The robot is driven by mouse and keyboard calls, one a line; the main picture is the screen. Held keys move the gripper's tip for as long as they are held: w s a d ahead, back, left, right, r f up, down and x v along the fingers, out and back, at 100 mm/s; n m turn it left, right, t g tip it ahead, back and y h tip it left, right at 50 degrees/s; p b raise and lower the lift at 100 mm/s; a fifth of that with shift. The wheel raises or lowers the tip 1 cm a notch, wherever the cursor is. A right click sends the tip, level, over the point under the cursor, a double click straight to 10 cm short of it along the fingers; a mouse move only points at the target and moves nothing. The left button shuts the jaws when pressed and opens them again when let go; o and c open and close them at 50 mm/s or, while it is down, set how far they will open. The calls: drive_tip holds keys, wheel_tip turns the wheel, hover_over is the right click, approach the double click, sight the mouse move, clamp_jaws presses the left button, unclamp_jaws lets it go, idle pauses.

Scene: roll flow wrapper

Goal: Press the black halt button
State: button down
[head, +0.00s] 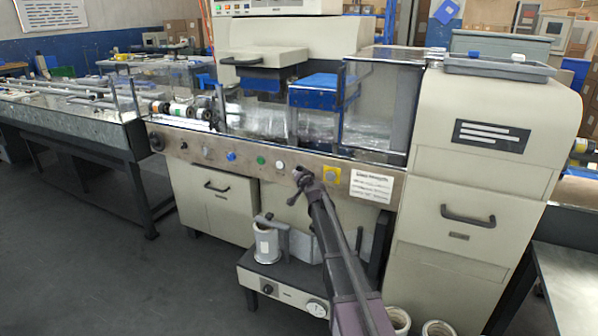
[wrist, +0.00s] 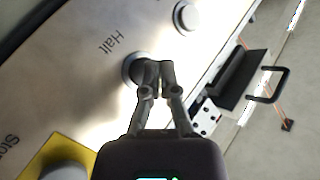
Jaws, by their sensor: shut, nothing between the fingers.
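In the wrist view, the halt button (wrist: 130,68) sits in a round metal ring on the panel beside the printed word "Halt". My gripper (wrist: 155,68) is shut and empty, with its fingertips over the right side of this button. They hide much of it, so its black cap is hard to make out. I cannot tell whether the fingertips touch it or are just in front. In the head view, my gripper (head: 300,175) is at the machine's front panel (head: 215,170), between a white button and a yellow-backed one, and covers the halt button.
A white button (head: 279,165) and green button (head: 261,160) are left of my gripper in the head view. The yellow-backed stop button (head: 331,174) is close on its right; its yellow plate (wrist: 86,148) also shows in the wrist view.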

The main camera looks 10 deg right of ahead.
drive_tip(key=shift+w+d, duration=0.5)
drive_tip(key=shift+w, duration=0.2)
idle(1.6)
drive_tip(key=shift+s, duration=0.1)
drive_tip(key=shift+s+a, duration=0.5)
drive_tip(key=shift+s, duration=0.1)
idle(0.5)
drive_tip(key=shift+s+a, duration=0.75)
drive_tip(key=shift+s, duration=0.3)
drive_tip(key=shift+s+a, duration=0.75)
drive_tip(key=shift+s, duration=0.25)
